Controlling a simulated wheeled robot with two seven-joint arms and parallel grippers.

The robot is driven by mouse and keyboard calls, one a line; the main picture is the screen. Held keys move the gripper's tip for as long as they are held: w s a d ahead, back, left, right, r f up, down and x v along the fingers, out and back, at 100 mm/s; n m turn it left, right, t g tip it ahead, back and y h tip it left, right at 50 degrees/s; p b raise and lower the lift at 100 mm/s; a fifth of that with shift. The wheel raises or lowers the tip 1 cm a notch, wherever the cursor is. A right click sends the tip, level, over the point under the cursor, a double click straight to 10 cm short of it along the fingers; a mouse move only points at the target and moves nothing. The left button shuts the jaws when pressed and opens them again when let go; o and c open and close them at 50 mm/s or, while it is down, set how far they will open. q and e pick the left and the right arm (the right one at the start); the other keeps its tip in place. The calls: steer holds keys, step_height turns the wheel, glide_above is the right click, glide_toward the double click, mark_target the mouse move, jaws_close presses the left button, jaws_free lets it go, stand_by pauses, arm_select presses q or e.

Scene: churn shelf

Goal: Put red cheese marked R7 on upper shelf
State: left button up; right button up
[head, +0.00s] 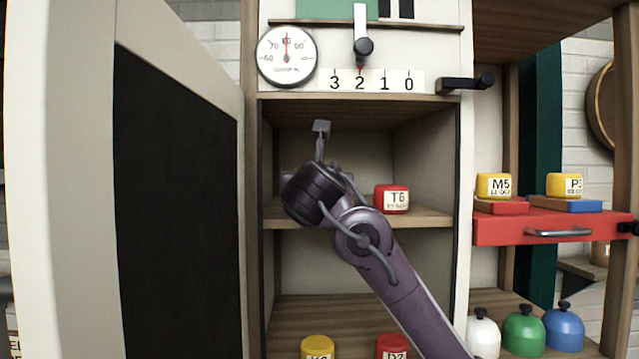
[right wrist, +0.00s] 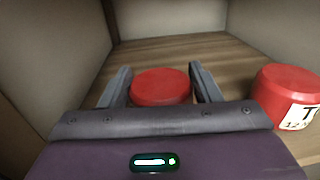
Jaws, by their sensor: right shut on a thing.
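My right arm reaches into the open cupboard at the level of its upper shelf (head: 432,216). In the right wrist view my right gripper (right wrist: 162,80) is shut on a red round cheese (right wrist: 161,88), with one finger on each side. No marking shows on this cheese, so I cannot read it. It is at the shelf board, but I cannot tell whether it touches it. In the head view my own wrist hides it. My left gripper is not in view.
A red cheese marked T6 (head: 391,198) stands on the same shelf to the right; it also shows in the right wrist view (right wrist: 284,92). Below are a yellow cheese (head: 317,347) and another red one (head: 392,346). The open door (head: 175,200) stands at the left.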

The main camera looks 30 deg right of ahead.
steer(key=shift+f, duration=0.1)
steer(key=o, duration=1.1)
steer(key=shift+s+a, duration=0.1)
steer(key=shift+o, duration=0.3)
steer(key=shift+r, duration=0.2)
steer(key=shift+s+a+f+b, duration=0.15)
steer(key=shift+s+b, duration=0.05)
steer(key=shift+b, duration=0.15)
steer(key=b+v, duration=0.6)
steer(key=v, duration=0.5)
steer(key=shift+s, duration=0.2)
steer(key=shift+a, duration=0.1)
